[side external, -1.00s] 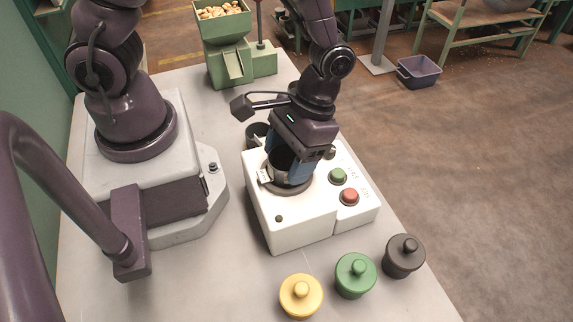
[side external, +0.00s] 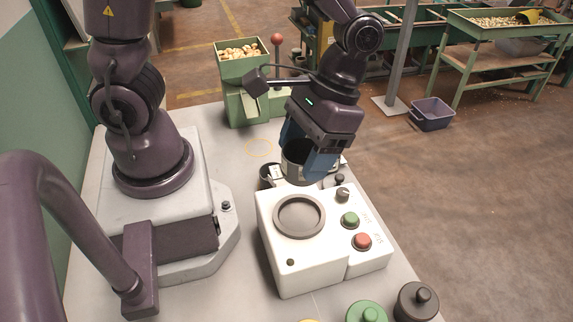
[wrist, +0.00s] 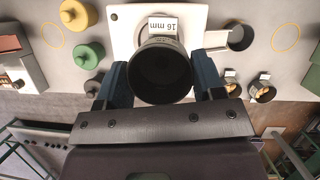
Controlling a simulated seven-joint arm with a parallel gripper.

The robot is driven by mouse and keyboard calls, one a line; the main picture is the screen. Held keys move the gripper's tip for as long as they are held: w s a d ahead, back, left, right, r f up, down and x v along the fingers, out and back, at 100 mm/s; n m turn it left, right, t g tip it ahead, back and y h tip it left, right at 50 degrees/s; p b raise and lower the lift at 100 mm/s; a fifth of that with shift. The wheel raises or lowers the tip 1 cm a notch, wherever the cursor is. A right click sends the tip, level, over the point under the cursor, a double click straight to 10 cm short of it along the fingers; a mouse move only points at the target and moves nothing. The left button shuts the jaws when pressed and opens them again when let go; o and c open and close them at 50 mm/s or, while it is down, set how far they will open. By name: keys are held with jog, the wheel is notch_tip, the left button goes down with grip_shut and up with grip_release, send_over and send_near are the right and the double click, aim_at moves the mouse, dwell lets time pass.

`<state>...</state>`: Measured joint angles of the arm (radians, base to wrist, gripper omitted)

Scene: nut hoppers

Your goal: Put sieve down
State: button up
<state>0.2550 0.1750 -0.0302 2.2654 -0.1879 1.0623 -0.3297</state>
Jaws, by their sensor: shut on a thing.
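The machine's round grey seat (side external: 299,216) is empty. In the wrist view the sieve (wrist: 161,74) sits between the two blue fingers, with a white label reading "16 mm" (wrist: 163,26) on its far side. The sieve's underside is hidden in the side view.
The machine has a green button (side external: 350,219), a red button (side external: 362,241) and a dark knob (side external: 343,194). A dark cup (side external: 267,172) stands left of the sieve. A yellow ring (side external: 259,146) marks bare table. A green nut hopper (side external: 243,75) stands behind. Lidded pots (side external: 416,301) stand in front.

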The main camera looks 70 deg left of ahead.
jog(key=a+f+m+t+y, duration=0.1)
jog(key=a+f+m, duration=0.3)
jog(key=a, duration=0.5)
jog(key=w+a+f+m+t+y, duration=0.1)
jog(key=a+f+m+y, duration=0.1)
jog(key=a+f+m, duration=0.3)
jog(key=w+a+f+m+t+y, duration=0.1)
jog(key=a+f+m, duration=0.4)
jog(key=a, duration=0.8)
jog(key=shift+a+f+m+y, duration=0.15)
jog(key=shift+a+m+y, duration=0.1)
jog(key=shift+m, duration=0.65)
jog(key=shift+a+f+m+y, duration=0.1)
jog(key=shift+m+y, duration=0.15)
jog(key=shift+m, duration=0.65)
jog(key=shift+s+a+f+m+t, duration=0.15)
jog(key=shift+s+f+m+t, duration=0.25)
jog(key=shift+f+m+t, duration=0.15)
jog(key=shift+s+a+f+n+g, duration=0.15)
jog(key=shift+s+a+n, duration=0.1)
jog(key=shift+s, duration=0.15)
jog(key=shift+s+a+n+g, duration=0.1)
jog(key=shift+s+a, duration=0.15)
jog(key=shift+s, duration=0.15)
jog(key=shift+s+a+f, duration=0.1)
jog(key=shift+s+f, duration=0.1)
jog(key=shift+f, duration=1.35)
jog(key=shift+f, duration=0.1)
